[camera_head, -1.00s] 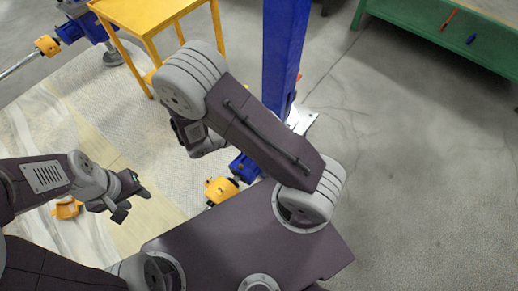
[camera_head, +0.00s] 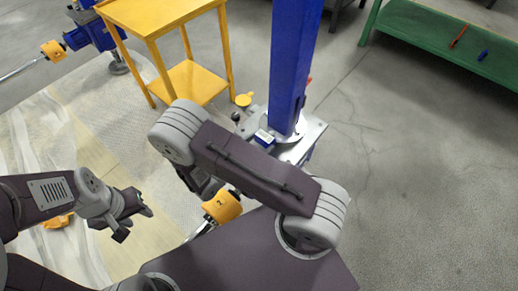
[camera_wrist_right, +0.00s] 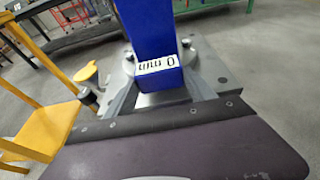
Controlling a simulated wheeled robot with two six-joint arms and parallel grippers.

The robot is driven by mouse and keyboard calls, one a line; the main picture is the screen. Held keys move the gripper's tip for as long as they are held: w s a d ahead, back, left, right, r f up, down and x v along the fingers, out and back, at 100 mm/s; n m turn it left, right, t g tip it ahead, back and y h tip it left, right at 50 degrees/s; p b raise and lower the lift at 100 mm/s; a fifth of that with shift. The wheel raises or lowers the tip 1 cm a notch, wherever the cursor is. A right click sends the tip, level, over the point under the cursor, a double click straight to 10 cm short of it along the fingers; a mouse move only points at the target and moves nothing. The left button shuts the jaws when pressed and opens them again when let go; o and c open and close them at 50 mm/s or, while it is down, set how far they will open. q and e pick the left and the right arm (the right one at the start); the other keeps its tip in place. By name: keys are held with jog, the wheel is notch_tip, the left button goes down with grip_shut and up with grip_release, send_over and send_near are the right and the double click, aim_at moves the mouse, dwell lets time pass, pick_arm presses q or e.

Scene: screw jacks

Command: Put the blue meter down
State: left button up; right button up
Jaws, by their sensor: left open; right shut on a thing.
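The blue meter (camera_head: 263,138) shows in the head view just past my right forearm, by the foot of a blue column. In the right wrist view the meter (camera_wrist_right: 160,83) has a white display reading 0 mm, seen upside down. My right gripper (camera_wrist_right: 160,97) is shut on it, with dark fingers on both sides; in the head view my forearm hides most of this gripper. The meter is over or on a grey metal plate (camera_wrist_right: 207,68); I cannot tell whether it touches. My left gripper (camera_head: 137,213) is open and empty over the pale floor mat.
The blue column (camera_head: 296,65) stands close behind the meter. A yellow cart (camera_head: 192,80) is to the left. A green bench (camera_head: 425,25) with a red and a blue item is at the upper right. An orange jack part (camera_head: 222,206) is below my right forearm.

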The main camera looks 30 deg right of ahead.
pick_arm(q)
jog(key=shift+f, duration=0.55)
pick_arm(e)
notch_tip(320, 180, down, 2)
jog(key=shift+f, duration=0.2)
jog(key=o, duration=1.7)
jog(key=shift+r, duration=0.1)
